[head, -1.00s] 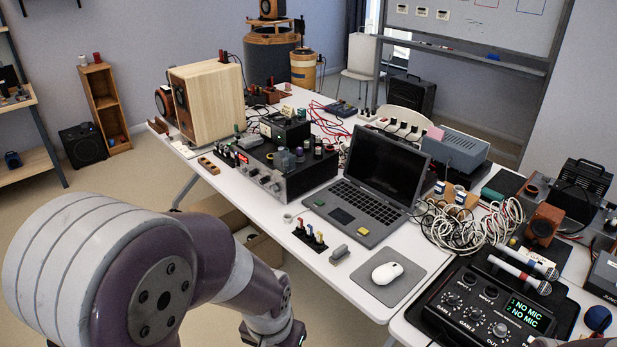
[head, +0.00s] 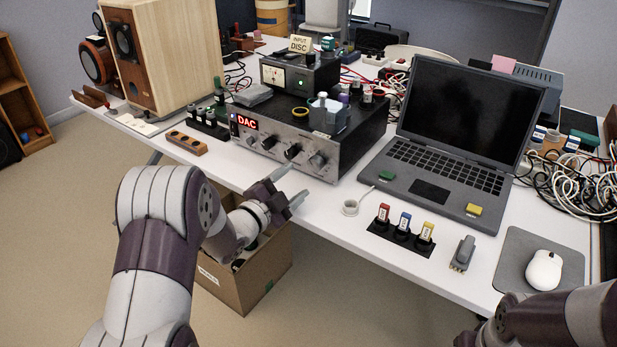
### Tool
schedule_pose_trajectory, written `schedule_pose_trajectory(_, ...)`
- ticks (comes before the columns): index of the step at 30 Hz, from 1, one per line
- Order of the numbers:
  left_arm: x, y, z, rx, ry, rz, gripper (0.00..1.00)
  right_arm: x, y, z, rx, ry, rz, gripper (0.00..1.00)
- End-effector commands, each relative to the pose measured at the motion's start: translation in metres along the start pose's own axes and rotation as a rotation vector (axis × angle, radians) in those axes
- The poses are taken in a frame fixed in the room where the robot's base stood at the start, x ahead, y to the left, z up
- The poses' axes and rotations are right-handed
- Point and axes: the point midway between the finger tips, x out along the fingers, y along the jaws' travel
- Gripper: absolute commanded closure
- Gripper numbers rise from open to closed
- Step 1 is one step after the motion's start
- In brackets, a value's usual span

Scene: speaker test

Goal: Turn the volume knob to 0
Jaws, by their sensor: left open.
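The amplifier (head: 345,150), a dark box with a silver front and a red "DAC" display (head: 246,123), stands on the white table in the head view. Its front has several knobs in a row, including two dark-faced knobs (head: 292,152) and a silver knob (head: 317,160) at the right end. I cannot read which one is the volume knob, or its setting. My left gripper (head: 292,184) is open and empty, in front of and below the amplifier's front, near the table's edge, apart from the knobs. My right arm (head: 545,322) enters at the lower right; its gripper is out of frame.
A laptop (head: 450,140) stands right of the amplifier. A wooden speaker (head: 165,60) stands left. A cardboard box (head: 250,283) is below the table edge.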

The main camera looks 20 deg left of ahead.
Motion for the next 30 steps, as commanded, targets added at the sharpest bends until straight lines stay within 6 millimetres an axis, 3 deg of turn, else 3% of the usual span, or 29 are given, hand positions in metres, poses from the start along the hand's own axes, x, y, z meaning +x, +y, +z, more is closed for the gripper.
schedule_pose_trajectory(3,0.030,0.002,0.001,0.000,0.002,0.000,0.36,0.006,0.000,0.001,0.000,-0.001,0.000,0.57)
schedule_pose_trajectory(9,0.063,0.001,0.001,-0.002,-0.001,0.001,0.36,0.010,0.000,0.001,0.000,-0.001,0.000,0.57)
schedule_pose_trajectory(19,0.070,0.000,0.001,-0.003,-0.003,0.000,0.36,0.010,0.000,0.001,0.000,-0.001,0.000,0.57)
schedule_pose_trajectory(20,0.070,0.000,0.001,-0.003,-0.003,0.000,0.39,0.010,0.000,0.001,0.000,-0.001,0.000,0.57)
schedule_pose_trajectory(24,0.070,0.000,0.001,-0.003,-0.003,0.000,0.84,0.010,0.000,0.001,0.000,-0.001,0.000,0.57)
schedule_pose_trajectory(25,0.070,0.000,0.001,-0.003,-0.003,0.000,0.92,0.010,0.000,0.001,0.000,-0.001,0.000,0.57)
schedule_pose_trajectory(30,0.070,0.000,0.001,-0.007,-0.003,0.001,0.92,0.010,0.000,0.001,0.000,-0.001,0.000,0.57)
